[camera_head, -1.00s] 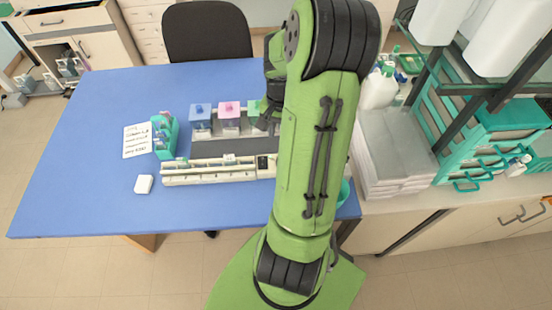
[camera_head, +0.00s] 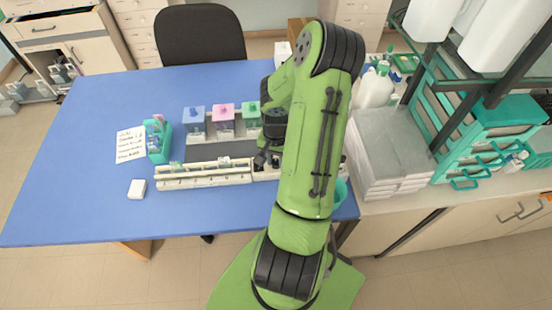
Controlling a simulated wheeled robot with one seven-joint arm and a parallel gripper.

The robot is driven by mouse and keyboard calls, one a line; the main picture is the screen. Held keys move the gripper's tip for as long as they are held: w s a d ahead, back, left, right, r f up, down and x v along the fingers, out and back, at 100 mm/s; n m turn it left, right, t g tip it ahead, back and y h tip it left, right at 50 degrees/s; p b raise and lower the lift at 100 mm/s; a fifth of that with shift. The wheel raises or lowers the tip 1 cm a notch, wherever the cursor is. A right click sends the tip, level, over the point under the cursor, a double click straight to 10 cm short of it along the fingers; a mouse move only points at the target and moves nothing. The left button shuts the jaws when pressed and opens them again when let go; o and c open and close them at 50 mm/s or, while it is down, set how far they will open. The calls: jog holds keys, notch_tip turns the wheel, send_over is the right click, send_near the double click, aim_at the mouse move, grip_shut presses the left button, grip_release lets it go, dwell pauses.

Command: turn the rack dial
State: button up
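The rack (camera_head: 205,181) is a long cream-coloured holder lying across the front half of the blue table. Its right part is hidden behind my green arm, and I cannot make out the dial. My gripper (camera_head: 267,160) is small and dark in this view. It is just left of my arm, at or above the right part of the rack. Whether its fingers are open or touch anything is too small to tell.
Blue, pink and green-lidded jars (camera_head: 223,116) stand behind the rack. A teal slide holder (camera_head: 158,140), a written sheet (camera_head: 130,144) and a white block (camera_head: 137,189) are at left. The table's (camera_head: 80,190) left side is clear. Stacked white boxes (camera_head: 388,150) stand right.

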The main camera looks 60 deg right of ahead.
grip_shut()
jog(key=n+b, duration=0.2)
jog(key=n, duration=0.3)
jog(key=shift+n+b, duration=0.65)
jog(key=shift+n, duration=1.75)
jog(key=shift+o, duration=2)
grip_release()
jog(key=shift+r, duration=0.1)
